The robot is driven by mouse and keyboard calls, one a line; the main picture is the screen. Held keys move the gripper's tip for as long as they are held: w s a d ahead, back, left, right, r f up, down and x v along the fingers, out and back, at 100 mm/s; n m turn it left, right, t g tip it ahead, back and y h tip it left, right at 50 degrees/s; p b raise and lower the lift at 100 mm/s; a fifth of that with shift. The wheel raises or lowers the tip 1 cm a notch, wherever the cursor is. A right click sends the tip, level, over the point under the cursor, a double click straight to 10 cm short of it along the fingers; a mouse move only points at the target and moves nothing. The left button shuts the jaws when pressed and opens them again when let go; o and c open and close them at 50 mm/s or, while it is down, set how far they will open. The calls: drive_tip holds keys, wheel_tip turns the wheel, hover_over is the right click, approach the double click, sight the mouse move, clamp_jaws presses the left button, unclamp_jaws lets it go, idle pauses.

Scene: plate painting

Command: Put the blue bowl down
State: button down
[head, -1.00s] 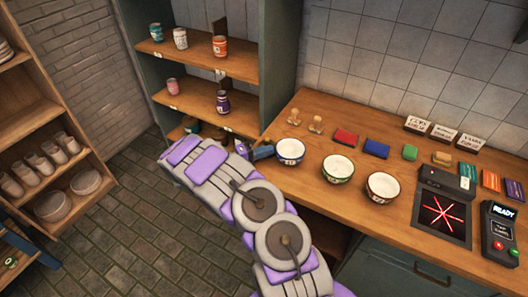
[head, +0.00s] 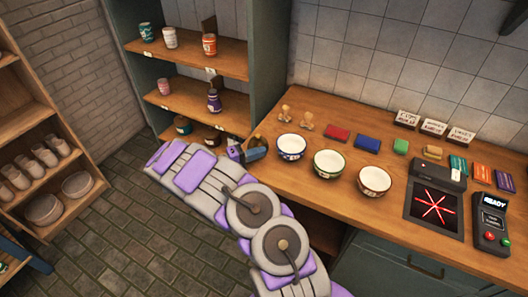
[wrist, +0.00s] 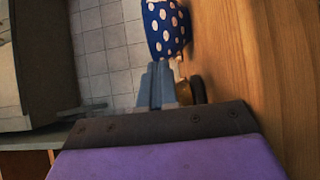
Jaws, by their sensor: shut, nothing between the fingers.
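The blue bowl (head: 291,147) stands upright on the wooden counter, at the left end of a row of three bowls. In the wrist view its dark blue side with white dots (wrist: 165,27) shows beyond the fingertips. My gripper (head: 258,150) is at the counter's left end, just left of the blue bowl, with a small gap between them. In the wrist view the grey fingers (wrist: 157,85) are together with nothing held.
A green-rimmed bowl (head: 332,164) and a red-brown-rimmed bowl (head: 374,181) stand to the right. Behind are wooden stamps (head: 306,120) and coloured blocks (head: 367,143). A device with a red star display (head: 434,206) is at right. Shelves with jars (head: 209,44) rise at left.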

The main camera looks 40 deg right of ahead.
drive_tip(key=shift+b+v, duration=0.3)
drive_tip(key=shift+v, duration=2.9)
drive_tip(key=c, duration=1.8)
unclamp_jaws()
drive_tip(key=shift+w+d+f, duration=0.1)
drive_tip(key=shift+f, duration=0.05)
drive_tip(key=shift+c, duration=0.2)
